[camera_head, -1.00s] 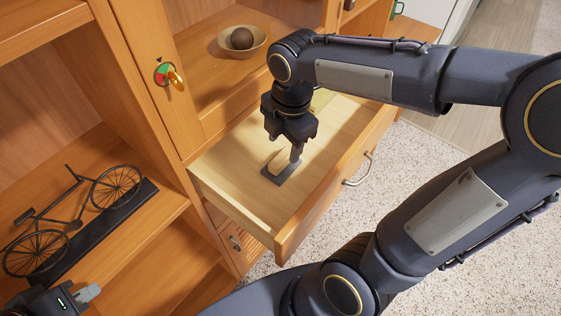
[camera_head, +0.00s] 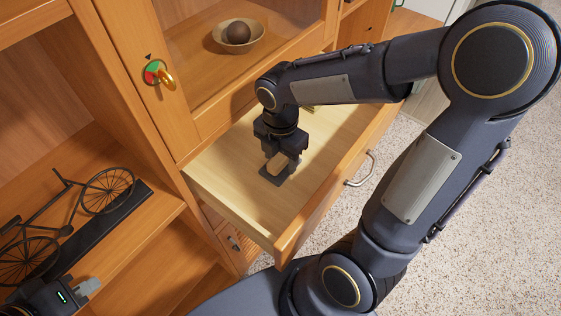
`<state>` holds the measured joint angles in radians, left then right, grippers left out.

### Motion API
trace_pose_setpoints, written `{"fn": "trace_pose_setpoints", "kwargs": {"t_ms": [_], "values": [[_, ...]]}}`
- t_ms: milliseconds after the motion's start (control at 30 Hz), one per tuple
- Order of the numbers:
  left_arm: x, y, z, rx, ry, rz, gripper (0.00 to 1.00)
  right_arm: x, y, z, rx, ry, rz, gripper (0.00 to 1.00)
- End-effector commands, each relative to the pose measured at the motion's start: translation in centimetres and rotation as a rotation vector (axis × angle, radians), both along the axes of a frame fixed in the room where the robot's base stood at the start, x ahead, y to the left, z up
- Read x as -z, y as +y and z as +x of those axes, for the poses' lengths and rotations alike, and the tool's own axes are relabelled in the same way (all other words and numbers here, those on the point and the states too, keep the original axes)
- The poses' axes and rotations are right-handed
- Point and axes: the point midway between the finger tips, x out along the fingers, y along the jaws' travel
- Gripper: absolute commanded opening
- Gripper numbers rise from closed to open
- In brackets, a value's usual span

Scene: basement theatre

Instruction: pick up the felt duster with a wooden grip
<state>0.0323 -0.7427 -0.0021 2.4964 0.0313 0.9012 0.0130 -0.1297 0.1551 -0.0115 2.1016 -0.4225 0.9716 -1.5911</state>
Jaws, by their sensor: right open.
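The felt duster lies in the open drawer (camera_head: 235,201), on its floor. Its wooden grip (camera_head: 276,163) is light brown and its dark felt base (camera_head: 271,178) faces down. My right gripper (camera_head: 283,161) points down right at the duster, its fingers beside the wooden grip. It is open; whether the fingers touch the grip cannot be told, and the gripper hides part of the duster. My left gripper (camera_head: 88,288) is at the lower left corner, far from the drawer, its fingers too small and cut off to judge.
A black bicycle model (camera_head: 68,222) stands on a shelf at left. A wooden bowl (camera_head: 238,36) with a dark brown ball is behind glass above the drawer. A key (camera_head: 164,77) sits in the cabinet door. The drawer front (camera_head: 329,186) and sides stand around my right gripper.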

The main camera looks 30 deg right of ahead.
Motion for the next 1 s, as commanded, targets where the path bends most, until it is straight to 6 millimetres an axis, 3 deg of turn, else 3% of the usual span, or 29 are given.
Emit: {"fn": "trace_pose_setpoints", "kwargs": {"t_ms": [33,400,467,733,1000], "values": [[0.0,0.0,0.0,0.000,0.000,0.000,0.00,0.0,0.0,0.0,0.000,0.000,0.000,0.53],[0.0,0.0,0.0,0.000,0.000,0.000,0.00,-0.1,0.0,0.0,0.000,0.000,0.000,0.04],[0.0,0.0,0.0,0.000,0.000,0.000,0.00,-0.1,0.0,0.0,0.000,-0.001,0.000,0.00],[-0.1,0.0,0.0,0.000,0.000,0.000,0.00,-1.0,0.0,0.1,0.001,-0.004,0.000,0.00],[-0.7,0.0,0.0,0.000,0.000,0.000,0.00,-6.2,0.0,0.1,0.000,-0.007,0.001,0.00]]}}
